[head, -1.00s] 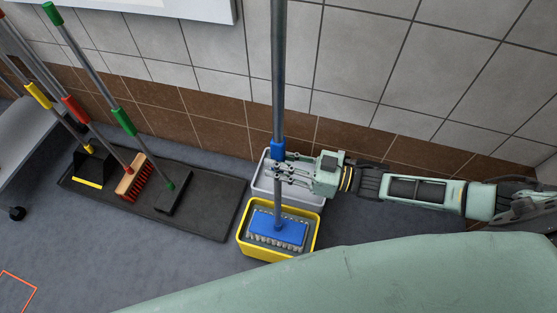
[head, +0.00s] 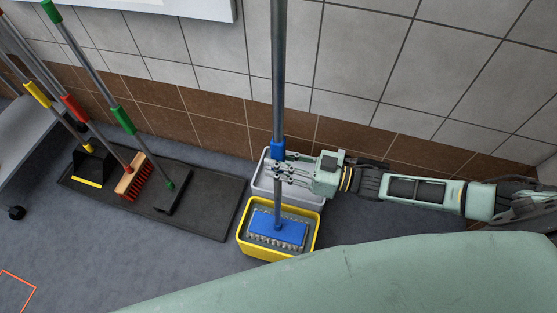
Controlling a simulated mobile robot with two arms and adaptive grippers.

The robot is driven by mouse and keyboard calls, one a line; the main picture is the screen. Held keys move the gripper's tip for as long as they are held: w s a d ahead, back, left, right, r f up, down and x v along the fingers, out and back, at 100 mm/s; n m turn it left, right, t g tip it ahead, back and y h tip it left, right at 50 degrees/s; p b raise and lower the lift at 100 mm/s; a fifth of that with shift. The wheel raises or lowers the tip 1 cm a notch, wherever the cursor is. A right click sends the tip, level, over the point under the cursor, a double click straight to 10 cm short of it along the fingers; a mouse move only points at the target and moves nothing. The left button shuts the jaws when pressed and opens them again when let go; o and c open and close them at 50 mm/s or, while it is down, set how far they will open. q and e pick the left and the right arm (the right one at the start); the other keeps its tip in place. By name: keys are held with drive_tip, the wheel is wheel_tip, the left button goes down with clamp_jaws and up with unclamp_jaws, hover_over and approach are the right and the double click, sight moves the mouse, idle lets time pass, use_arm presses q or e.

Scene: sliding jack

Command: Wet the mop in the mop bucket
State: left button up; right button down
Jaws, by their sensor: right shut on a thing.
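The mop has a grey pole, a blue collar (head: 277,150) and a flat blue head (head: 278,231) with a grey fringe. My right gripper (head: 283,171) comes in from the right and is shut on the mop pole just below the collar. The pole stands close to upright. The mop head is inside the yellow mop bucket (head: 242,246), within its rim. The bucket's bottom and any water are hidden under the head. A grey bucket (head: 262,182) stands right behind the yellow one, partly hidden by my gripper. My left gripper is not in view.
A black mat (head: 218,205) on the left holds a red brush (head: 137,177), a green-handled squeegee (head: 178,194) and a dustpan (head: 90,163). A tiled wall (head: 215,115) is close behind. Grey floor in front left is clear.

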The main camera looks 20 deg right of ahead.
sight(278, 128)
drive_tip(key=shift+f, duration=0.3)
idle(0.7)
wheel_tip(278, 128, up, 14)
drive_tip(key=p, duration=1.2)
drive_tip(key=shift+r, duration=0.15)
drive_tip(key=shift+w, duration=0.1)
